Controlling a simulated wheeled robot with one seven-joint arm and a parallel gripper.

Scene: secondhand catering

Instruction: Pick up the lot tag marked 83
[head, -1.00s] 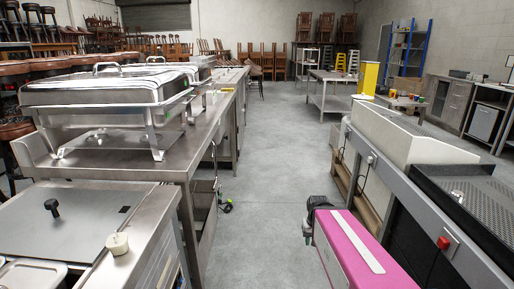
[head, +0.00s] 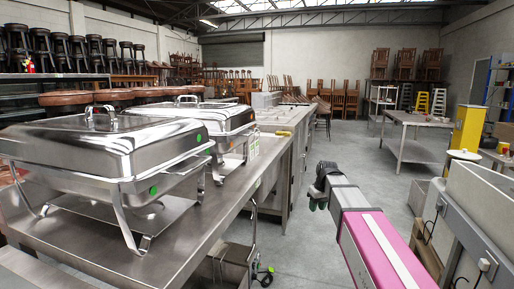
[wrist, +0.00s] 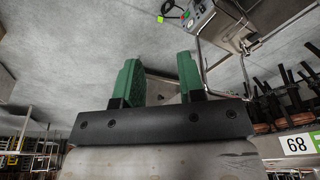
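No tag that I can read as 83 shows in either current view. A white tag with a green end (wrist: 298,145) at the right edge of the wrist view looks like 68 as pictured. That view seems upside down, so I cannot tell if it is 68 or 89. A small white and green label (head: 255,148) on the steel counter's far part is too small to read. My gripper (wrist: 160,82) has two green fingers apart with nothing between them. In the head view my gripper (head: 319,187) is over the aisle, right of the counter.
White and grey equipment (head: 483,205) borders the right side. A steel table (head: 410,135) and yellow bin (head: 466,128) stand further back. Grey floor (head: 320,255) is open between.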

